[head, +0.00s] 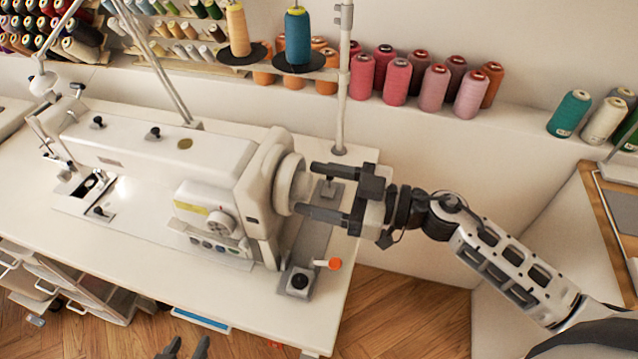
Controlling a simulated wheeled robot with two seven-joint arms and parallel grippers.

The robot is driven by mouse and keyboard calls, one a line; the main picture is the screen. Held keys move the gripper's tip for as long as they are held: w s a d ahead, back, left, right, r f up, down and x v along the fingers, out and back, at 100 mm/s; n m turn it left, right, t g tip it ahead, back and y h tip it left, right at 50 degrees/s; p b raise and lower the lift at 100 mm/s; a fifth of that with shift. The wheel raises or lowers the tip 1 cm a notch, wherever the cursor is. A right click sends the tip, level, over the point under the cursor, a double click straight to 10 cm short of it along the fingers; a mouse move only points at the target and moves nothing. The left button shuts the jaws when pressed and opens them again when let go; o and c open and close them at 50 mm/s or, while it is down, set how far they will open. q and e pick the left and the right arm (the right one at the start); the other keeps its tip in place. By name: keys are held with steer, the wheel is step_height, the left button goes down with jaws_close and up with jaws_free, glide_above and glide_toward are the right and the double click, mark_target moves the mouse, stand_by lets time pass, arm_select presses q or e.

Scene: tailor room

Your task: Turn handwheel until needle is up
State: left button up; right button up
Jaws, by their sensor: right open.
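The white sewing machine (160,150) stands on the table with its head to the left. Its white handwheel (291,178) is at the right end of the machine. My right gripper (305,188) comes in from the right and is open, with its two dark fingers at the wheel's right side, one near the top and one lower down. I cannot tell whether the fingers touch the wheel. The needle area (90,184) is at the far left; the needle is too small to tell its height. My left gripper (186,347) shows only its fingertips at the bottom edge, spread apart.
A thread stand pole (341,100) rises just behind the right gripper. Several thread spools (396,82) line the ledge behind. Drawers (75,292) stand below the table at the left.

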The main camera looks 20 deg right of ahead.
steer(key=shift+w+a, duration=0.1)
steer(key=shift+a, duration=0.1)
steer(key=shift+c, duration=0.4)
steer(key=c, duration=0.9)
arm_select(q)
steer(key=shift+w+r, duration=0.15)
steer(key=shift+r, duration=0.05)
steer(key=shift+r, duration=0.15)
arm_select(e)
steer(key=shift+n, duration=0.4)
